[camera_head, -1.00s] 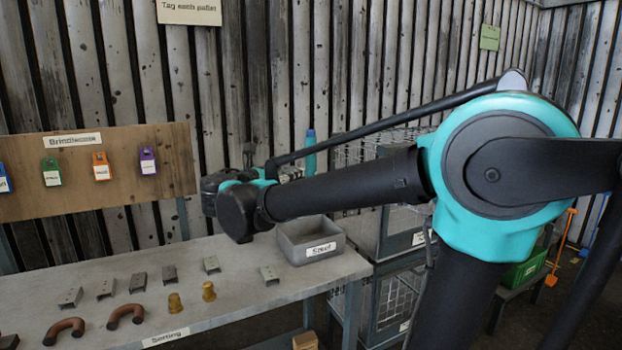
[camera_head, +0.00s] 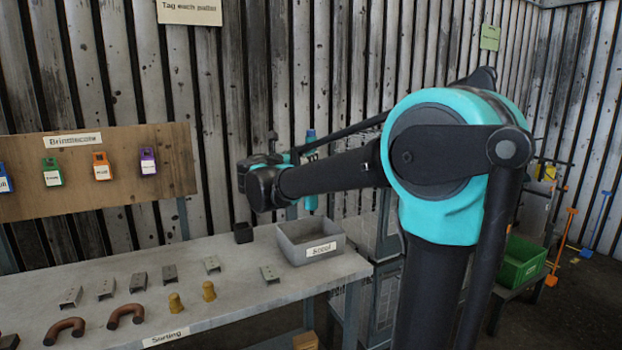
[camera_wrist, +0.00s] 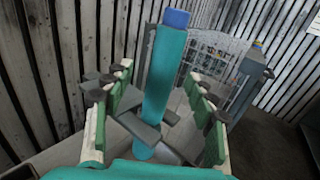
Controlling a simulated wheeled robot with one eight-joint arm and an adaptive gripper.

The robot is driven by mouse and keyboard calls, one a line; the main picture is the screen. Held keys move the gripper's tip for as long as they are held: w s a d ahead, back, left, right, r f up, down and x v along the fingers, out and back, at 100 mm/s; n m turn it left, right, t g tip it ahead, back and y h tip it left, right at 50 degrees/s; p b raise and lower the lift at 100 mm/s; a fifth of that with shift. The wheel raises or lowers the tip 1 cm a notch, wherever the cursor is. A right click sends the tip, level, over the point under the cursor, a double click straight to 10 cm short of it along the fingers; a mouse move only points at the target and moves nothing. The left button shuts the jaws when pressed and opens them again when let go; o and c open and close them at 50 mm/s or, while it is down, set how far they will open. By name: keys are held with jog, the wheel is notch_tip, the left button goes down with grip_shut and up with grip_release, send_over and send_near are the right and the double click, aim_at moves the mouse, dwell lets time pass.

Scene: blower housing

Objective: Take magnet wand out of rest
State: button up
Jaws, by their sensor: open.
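The magnet wand is an upright teal cylinder with a blue top. In the wrist view the wand (camera_wrist: 166,75) stands between the two fingers of my gripper (camera_wrist: 158,88), which is open, with a gap on both sides. Grey flat prongs (camera_wrist: 143,130), apparently the rest, sit around the wand's lower part. In the head view the wand (camera_head: 311,200) shows behind my arm, above the back of the grey bin. My gripper (camera_head: 300,154) is beside it, partly hidden by my arm. The rest is hidden in the head view.
A grey bin (camera_head: 289,246) labelled Steel and a small dark cup (camera_head: 243,232) stand on the bench (camera_head: 220,312). Wire cages (camera_wrist: 215,58) stand behind the wand.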

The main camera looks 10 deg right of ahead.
aim_at(310, 152)
jog(key=x, duration=0.3)
jog(key=shift+w+d+r, duration=0.15)
jog(key=shift+d, duration=0.25)
jog(key=shift+w+d, duration=0.35)
jog(key=shift+w, duration=0.15)
jog(key=shift+c, duration=0.3)
grip_shut()
